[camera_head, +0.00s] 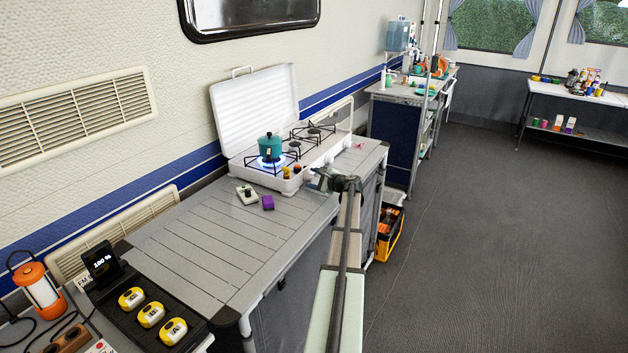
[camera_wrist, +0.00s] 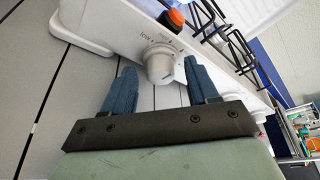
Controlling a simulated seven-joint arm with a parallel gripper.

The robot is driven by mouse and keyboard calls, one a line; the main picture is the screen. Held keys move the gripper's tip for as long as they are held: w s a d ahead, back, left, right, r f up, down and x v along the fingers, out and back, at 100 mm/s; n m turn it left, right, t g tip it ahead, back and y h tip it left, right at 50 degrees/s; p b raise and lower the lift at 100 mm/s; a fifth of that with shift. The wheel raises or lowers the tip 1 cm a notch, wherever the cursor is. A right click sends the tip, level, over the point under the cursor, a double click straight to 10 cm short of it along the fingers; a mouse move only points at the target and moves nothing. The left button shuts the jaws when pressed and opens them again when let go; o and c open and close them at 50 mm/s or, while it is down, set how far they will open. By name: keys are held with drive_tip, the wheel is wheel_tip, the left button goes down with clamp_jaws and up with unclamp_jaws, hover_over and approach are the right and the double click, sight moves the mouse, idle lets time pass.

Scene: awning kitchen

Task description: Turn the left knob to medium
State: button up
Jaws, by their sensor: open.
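The white camping stove (camera_head: 290,184) stands open on the slatted counter. Its white left knob (camera_wrist: 160,66) is on the front panel in the wrist view, with small markings around it. My gripper (camera_wrist: 160,72) has its two blue fingers apart, one on each side of the knob; I cannot tell whether they touch it. In the head view my gripper (camera_head: 322,180) is at the stove's front, and the knob is hard to make out. A blue flame (camera_head: 270,162) burns under a teal pot (camera_head: 270,146) on the left burner.
A small orange and black object (camera_wrist: 174,20) sits on the stove just behind the knob. The counter's front left is clear.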

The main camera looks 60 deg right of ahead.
drive_tip(key=shift+c, duration=0.4)
drive_tip(key=c, duration=1)
drive_tip(key=shift+o, duration=0.2)
drive_tip(key=shift+f+n, duration=0.1)
drive_tip(key=shift+n, duration=0.5)
drive_tip(key=o, duration=1)
drive_tip(key=shift+o, duration=0.2)
drive_tip(key=shift+s+a, duration=0.1)
drive_tip(key=v, duration=1.3)
drive_tip(key=shift+s+a+f, duration=0.2)
drive_tip(key=shift+s+a, duration=0.05)
drive_tip(key=shift+s, duration=0.05)
